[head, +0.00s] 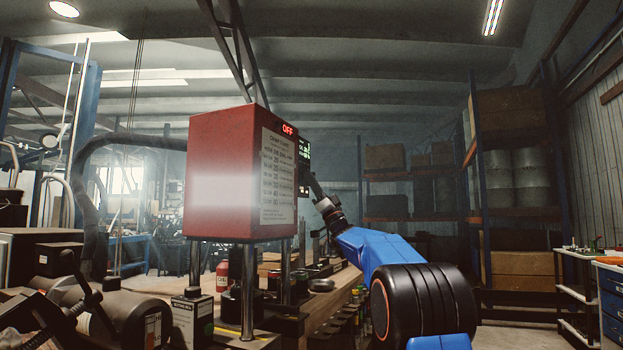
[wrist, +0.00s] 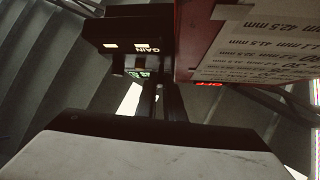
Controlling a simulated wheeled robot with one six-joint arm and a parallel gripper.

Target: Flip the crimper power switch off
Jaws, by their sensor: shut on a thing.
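The crimper (head: 220,180) is a red box on steel posts in the head view. A red display (head: 288,129) on it reads OFF. A dark control panel (head: 304,150) with green readouts is on its right side; it also shows in the wrist view (wrist: 135,28), with a label above the switch area. My gripper (head: 311,183) reaches in from the right, against the panel's lower part. In the wrist view its two fingers (wrist: 162,90) meet the panel and are shut on the power switch, which they mostly hide. The switch's exact position cannot be made out.
A workbench (head: 340,290) with dies and small containers runs beneath the crimper. A thick dark hose (head: 95,170) arches to its left. Shelving (head: 478,130) stands behind my arm, and a blue drawer cabinet (head: 612,305) is at right.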

